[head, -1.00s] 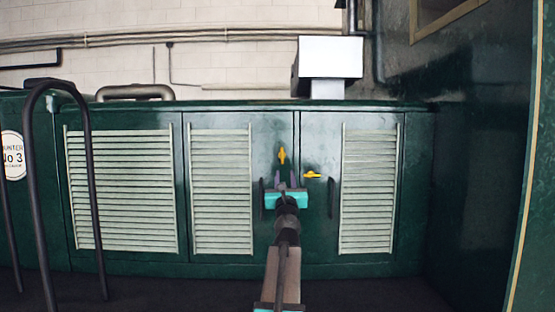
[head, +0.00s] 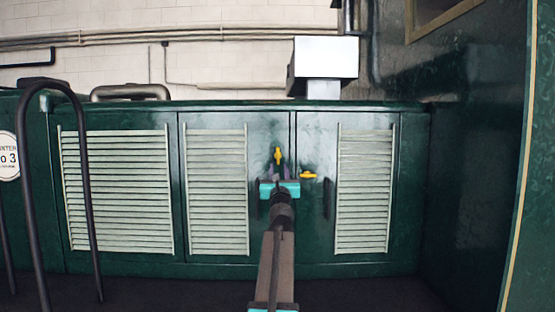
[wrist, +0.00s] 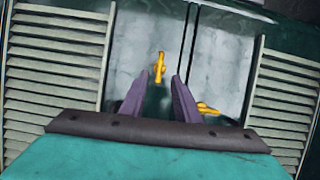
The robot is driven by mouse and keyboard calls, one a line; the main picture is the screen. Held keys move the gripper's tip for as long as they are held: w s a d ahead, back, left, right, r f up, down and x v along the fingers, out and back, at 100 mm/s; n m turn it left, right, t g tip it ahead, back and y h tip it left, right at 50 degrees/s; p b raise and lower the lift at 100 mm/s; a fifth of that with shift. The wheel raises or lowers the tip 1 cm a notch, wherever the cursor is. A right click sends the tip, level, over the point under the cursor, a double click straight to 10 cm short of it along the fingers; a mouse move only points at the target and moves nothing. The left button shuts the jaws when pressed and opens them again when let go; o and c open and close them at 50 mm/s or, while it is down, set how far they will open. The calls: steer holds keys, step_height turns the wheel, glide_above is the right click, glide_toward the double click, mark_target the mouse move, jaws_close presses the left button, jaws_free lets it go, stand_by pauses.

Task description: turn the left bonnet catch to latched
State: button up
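The left bonnet catch (head: 278,155) is a small yellow handle standing upright on the left green door, just left of the door seam. It also shows in the wrist view (wrist: 160,67), nearly vertical. The right catch (head: 308,175) is yellow and lies horizontal on the right door; in the wrist view (wrist: 207,108) it sits beside the right finger. My gripper (head: 279,172) is just below the left catch in the head view. In the wrist view its two purple fingers (wrist: 157,88) stand apart with nothing between them, the left catch showing beyond their gap.
Dark vertical door handles (head: 327,198) flank the seam. Pale louvred panels (head: 218,190) lie to both sides. A dark curved handrail (head: 85,170) stands at the left, and a green wall (head: 465,190) closes the right side.

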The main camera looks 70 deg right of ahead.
mark_target(278, 156)
steer(key=shift+x, duration=4.35)
steer(key=shift+c, duration=0.2)
steer(key=shift+p, duration=0.3)
jaws_close()
